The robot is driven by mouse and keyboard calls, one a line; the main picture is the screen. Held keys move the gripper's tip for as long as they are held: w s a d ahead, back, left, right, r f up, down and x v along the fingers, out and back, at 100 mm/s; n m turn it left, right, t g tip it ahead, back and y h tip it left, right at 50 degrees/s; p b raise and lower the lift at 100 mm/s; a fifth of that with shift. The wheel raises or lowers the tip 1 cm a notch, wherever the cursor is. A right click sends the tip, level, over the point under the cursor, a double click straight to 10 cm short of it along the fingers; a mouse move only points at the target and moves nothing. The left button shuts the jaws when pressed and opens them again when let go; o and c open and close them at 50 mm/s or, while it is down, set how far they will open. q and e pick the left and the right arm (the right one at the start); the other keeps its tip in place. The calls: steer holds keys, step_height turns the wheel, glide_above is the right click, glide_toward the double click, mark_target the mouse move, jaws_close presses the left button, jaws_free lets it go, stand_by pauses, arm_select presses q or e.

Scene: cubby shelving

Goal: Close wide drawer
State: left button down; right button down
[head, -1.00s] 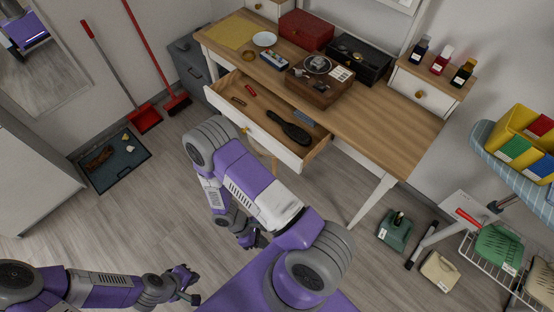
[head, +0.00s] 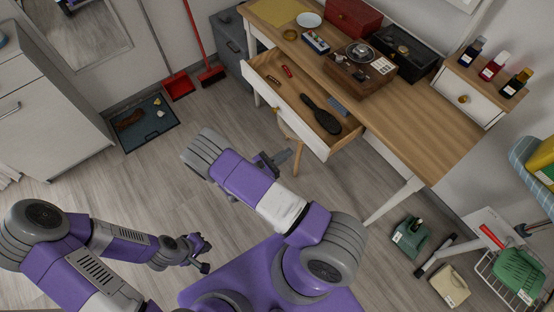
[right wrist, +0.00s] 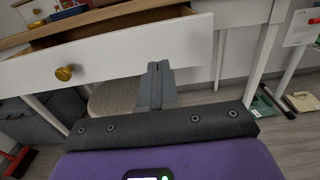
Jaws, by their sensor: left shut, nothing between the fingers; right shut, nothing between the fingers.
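The wide drawer (head: 303,136) is pulled out from the wooden desk, with its white front and brass knob (head: 277,111) facing me. A dark hairbrush (head: 321,115), small red items and a blue item lie in it. The drawer front (right wrist: 120,58) fills the upper part of the right wrist view, its knob (right wrist: 64,73) at left. My right gripper (right wrist: 158,68) is shut and empty just in front of the drawer front, right of the knob; contact cannot be told. In the head view it (head: 285,156) is partly behind my arm. My left gripper (head: 206,254) is shut and empty above the floor.
The desk top (head: 430,125) carries a red box (head: 353,17), a black box (head: 404,52) and a wooden record player (head: 352,74). A stool (head: 288,135) stands under the drawer. A white cabinet (head: 45,115) is at left.

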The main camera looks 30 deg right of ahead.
mark_target(309, 138)
arm_select(q)
steer(key=shift+f+b, duration=0.6)
steer(key=shift+f, duration=0.1)
arm_select(e)
steer(key=d, duration=0.7)
steer(key=shift+w+d, duration=0.3)
steer(key=shift+d, duration=0.1)
steer(key=shift+d, duration=0.1)
